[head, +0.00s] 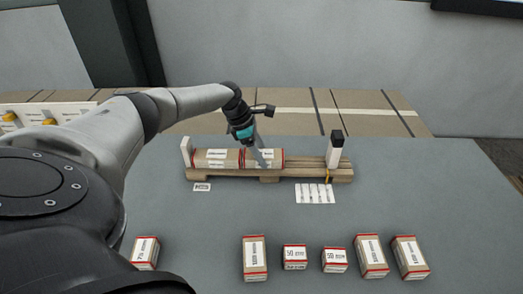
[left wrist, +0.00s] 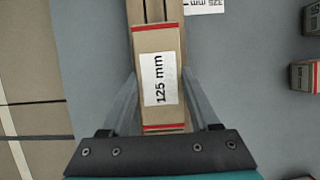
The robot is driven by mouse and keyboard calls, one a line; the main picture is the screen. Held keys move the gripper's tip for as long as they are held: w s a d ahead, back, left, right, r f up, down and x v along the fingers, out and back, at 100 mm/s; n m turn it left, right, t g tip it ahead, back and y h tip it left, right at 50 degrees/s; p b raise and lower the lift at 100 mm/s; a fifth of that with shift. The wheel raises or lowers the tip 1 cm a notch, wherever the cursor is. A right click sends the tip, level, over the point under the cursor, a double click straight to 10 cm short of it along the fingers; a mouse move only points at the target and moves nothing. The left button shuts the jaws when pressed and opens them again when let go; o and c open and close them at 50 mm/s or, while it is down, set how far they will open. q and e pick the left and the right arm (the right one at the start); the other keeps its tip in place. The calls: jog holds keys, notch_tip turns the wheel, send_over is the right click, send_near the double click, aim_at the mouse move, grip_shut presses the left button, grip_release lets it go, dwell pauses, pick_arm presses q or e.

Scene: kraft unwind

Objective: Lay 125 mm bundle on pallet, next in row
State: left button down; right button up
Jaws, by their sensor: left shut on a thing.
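The wooden pallet (head: 305,173) lies across the middle of the table. A long kraft bundle (head: 216,159) with red ends and white labels lies at its left end, by a white end stop (head: 187,150). My left gripper (head: 262,162) reaches down over the pallet, shut on the 125 mm bundle (head: 276,158). This bundle lies in line with the long one, close to its right end. In the left wrist view the 125 mm bundle (left wrist: 172,85) sits between both fingers, label up. Whether it rests on the slats or hangs just above is unclear.
Bare slats run right of the held bundle to a white post (head: 335,150) with a black top. Label cards (head: 315,193) lie before the pallet. Several bundles (head: 255,258) stand along the table's front. Brown boards (head: 290,100) lie behind the table.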

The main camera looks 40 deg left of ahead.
pick_arm(q)
jog(key=shift+f, duration=0.15)
jog(key=shift+c, duration=0.2)
grip_release()
jog(key=p+v, duration=0.2)
jog(key=v, duration=1.3)
jog(key=shift+r+p, duration=0.2)
jog(key=shift+p, duration=0.15)
